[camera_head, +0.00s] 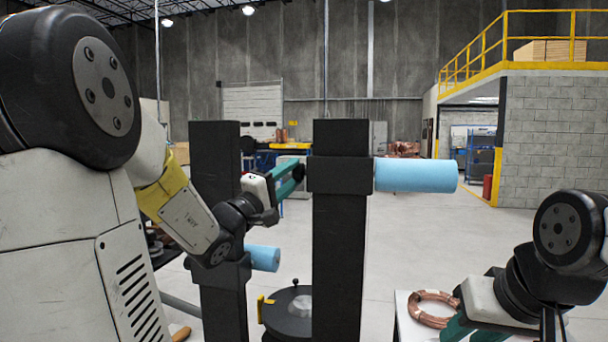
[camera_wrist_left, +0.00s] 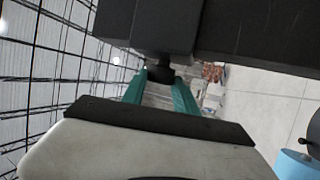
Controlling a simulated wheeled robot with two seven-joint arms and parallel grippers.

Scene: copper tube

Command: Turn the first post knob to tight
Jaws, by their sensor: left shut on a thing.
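Two black posts stand ahead in the head view, a nearer one (camera_head: 338,250) in the middle and another (camera_head: 215,155) to its left. The nearer post has a black collar block (camera_head: 340,176) with a light-blue cylinder (camera_head: 417,175) sticking out to the right. My left gripper (camera_head: 297,172) reaches the left side of this collar. In the left wrist view its green fingers (camera_wrist_left: 161,85) are shut around a small dark knob (camera_wrist_left: 160,74) under the black block. The knob is hidden in the head view. My right gripper (camera_head: 472,328) is low at the right, partly cut off.
A second light-blue cylinder (camera_head: 263,258) sticks out from the left post. A dark round disc (camera_head: 288,312) sits low between the posts. A copper coil (camera_head: 433,309) lies on a white table (camera_head: 404,325) near my right gripper. Open floor lies behind.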

